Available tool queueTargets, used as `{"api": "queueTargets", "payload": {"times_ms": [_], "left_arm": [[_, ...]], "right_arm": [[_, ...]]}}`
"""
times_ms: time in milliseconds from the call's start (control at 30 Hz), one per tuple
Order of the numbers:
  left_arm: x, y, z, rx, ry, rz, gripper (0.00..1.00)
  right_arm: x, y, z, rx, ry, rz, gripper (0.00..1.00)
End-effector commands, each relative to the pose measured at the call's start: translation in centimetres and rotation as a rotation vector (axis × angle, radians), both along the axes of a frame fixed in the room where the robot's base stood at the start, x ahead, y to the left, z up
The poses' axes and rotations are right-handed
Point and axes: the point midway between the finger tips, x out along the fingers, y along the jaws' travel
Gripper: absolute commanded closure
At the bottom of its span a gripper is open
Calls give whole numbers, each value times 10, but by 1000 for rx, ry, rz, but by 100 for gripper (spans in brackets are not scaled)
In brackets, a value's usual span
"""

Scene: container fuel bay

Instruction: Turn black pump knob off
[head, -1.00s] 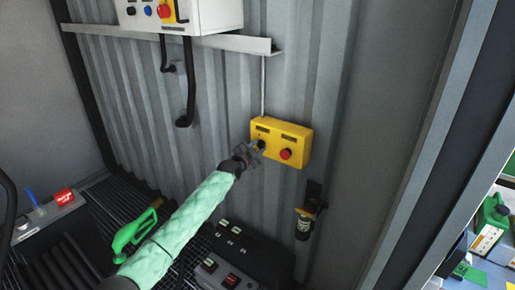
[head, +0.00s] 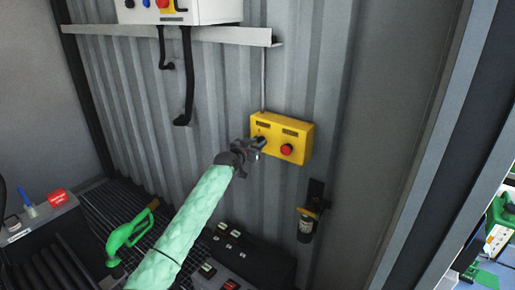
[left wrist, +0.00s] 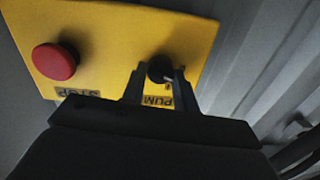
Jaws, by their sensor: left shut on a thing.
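A yellow control box (head: 296,133) is mounted on the corrugated wall. The black pump knob (left wrist: 160,69) shows in the left wrist view on the yellow face, beside the word PUMP, which appears upside down. My left gripper (head: 259,145) is at the box's left half, with its fingers (left wrist: 156,84) on either side of the knob, shut on it. In the head view the gripper partly hides the knob. A red STOP button (head: 287,150) is right of the knob in the head view; it also shows in the left wrist view (left wrist: 55,62). My right gripper is not in view.
A white panel (head: 205,9) and a ledge are above left, with black cables hanging. A black and yellow item (head: 306,224) hangs below the box. A green nozzle (head: 128,233) lies lower left. Black units with switches (head: 245,252) stand below the box.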

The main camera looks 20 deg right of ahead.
Motion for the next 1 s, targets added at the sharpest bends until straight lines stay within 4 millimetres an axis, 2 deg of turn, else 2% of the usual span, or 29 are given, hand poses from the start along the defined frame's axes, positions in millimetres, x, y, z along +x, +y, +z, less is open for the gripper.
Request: {"api": "queueTargets", "payload": {"times_ms": [33, 433, 700, 1000], "left_arm": [[-1, -1, -5, -22, 32, -2, 94], [-1, -1, -4, -158, 210, -2, 94], [-1, -1, -3, -188, 249, -2, 93], [-2, -2, -4, -190, 252, -2, 94]], "right_arm": [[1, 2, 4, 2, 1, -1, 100], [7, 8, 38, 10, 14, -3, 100], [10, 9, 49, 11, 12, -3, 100], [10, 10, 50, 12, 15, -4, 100]]}}
